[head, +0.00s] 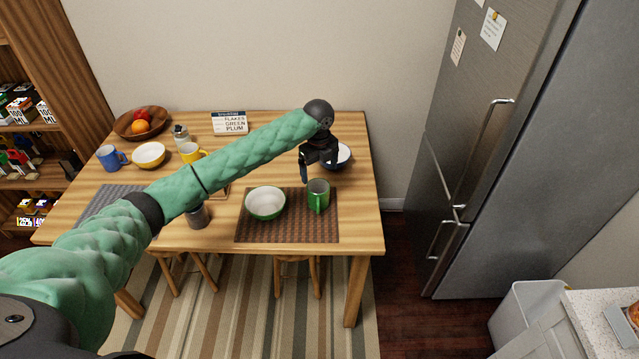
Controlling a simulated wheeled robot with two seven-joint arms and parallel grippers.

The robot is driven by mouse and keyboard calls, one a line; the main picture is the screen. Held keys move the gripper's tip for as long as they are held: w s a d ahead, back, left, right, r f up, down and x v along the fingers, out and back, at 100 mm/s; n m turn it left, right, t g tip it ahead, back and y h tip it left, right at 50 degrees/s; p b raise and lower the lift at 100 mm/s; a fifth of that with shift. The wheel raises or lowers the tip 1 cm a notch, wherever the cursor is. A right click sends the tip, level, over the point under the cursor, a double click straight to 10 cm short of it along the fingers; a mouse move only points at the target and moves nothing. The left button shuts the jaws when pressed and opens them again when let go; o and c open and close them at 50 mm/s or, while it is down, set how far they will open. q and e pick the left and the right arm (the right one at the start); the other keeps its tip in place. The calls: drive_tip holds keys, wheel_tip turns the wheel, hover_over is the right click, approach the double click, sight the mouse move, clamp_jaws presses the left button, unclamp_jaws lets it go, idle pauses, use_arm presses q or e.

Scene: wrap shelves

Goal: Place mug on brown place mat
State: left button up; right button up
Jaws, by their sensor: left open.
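A green mug (318,195) stands upright on the right part of the brown place mat (268,230), its handle towards me. A white bowl with a green outside (265,203) sits on the same mat, left of the mug. A yellow mug (190,152) and a blue mug (110,157) stand at the left of the table. My left gripper (318,175) is open and empty, above and just behind the green mug, with its fingers pointing down. It partly covers a white and blue bowl (344,155). My right gripper is not in view.
A grey mat (105,203) lies at the table's left, with a dark cup (198,216) near the front edge. A yellow bowl (149,154), fruit bowl (136,123), shaker (181,136) and sign (230,123) stand behind. A fridge (530,140) is at right.

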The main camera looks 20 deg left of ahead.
use_arm(q)
drive_tip(key=shift+r, duration=0.95)
drive_tip(key=shift+s+f, duration=0.1)
